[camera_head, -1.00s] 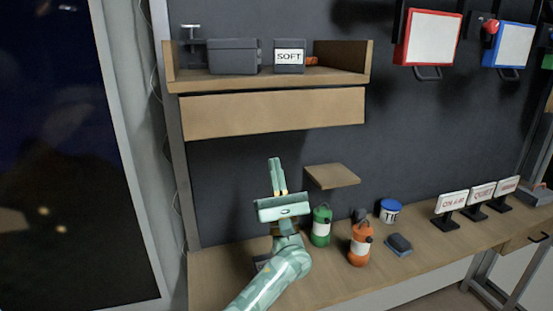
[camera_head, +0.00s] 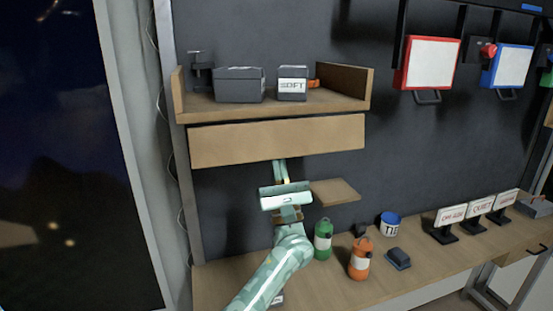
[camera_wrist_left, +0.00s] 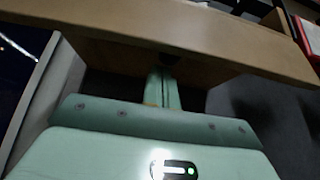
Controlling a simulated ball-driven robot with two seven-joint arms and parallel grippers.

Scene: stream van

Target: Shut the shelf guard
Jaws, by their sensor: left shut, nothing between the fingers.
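The shelf guard (camera_head: 275,140) is a long light-wood board. It hangs down below the front edge of the wooden shelf (camera_head: 340,101), at a slight tilt in the picture. My left gripper (camera_head: 280,162) is shut and empty, pointing up at the guard's lower edge near its middle. The fingertips end at that edge in the head view, and their very ends seem hidden by the board. In the left wrist view the gripper (camera_wrist_left: 161,82) reaches up under a wooden board that crosses the top. I cannot tell whether they touch. My right gripper is not in view.
On the shelf stand a dark case (camera_head: 238,85) and a box marked SOFT (camera_head: 293,83). A small wooden ledge (camera_head: 335,191) lies just right of my gripper. Below, a green lantern (camera_head: 322,240) and an orange lantern (camera_head: 360,259) stand on the bench near my arm.

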